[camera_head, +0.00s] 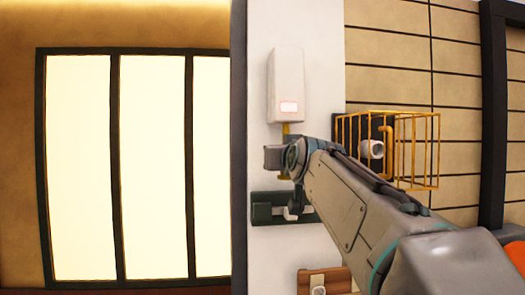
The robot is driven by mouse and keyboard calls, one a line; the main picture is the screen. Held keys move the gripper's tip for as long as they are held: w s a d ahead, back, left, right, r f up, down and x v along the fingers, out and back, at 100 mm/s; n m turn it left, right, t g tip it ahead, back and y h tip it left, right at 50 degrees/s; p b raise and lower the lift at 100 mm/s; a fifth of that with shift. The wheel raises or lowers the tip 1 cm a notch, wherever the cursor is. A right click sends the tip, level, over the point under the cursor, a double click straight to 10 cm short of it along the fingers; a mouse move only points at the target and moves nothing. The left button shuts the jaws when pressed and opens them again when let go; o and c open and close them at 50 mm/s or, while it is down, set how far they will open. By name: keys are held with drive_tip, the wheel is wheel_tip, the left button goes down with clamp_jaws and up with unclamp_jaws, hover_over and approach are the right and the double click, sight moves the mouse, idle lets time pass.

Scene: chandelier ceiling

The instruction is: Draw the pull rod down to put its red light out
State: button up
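A white box (287,72) is fixed to the pale wall panel. A short piece of the yellow pull rod (286,129) shows just under the box. My gripper (276,158) is at the rod, below the box, with my arm reaching in from the lower right. A bit of yellow also shows just below the gripper. The gripper and wrist hide the rod's middle. The fingers are too small and covered to tell whether they are closed on it.
A yellow wire cage (418,150) with a white round object (371,149) is on the wall to the right, partly behind my arm. A dark green bracket (262,208) and a brown wooden piece (334,279) are below. Bright window panels (80,165) fill the left.

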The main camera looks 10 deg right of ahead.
clamp_jaws()
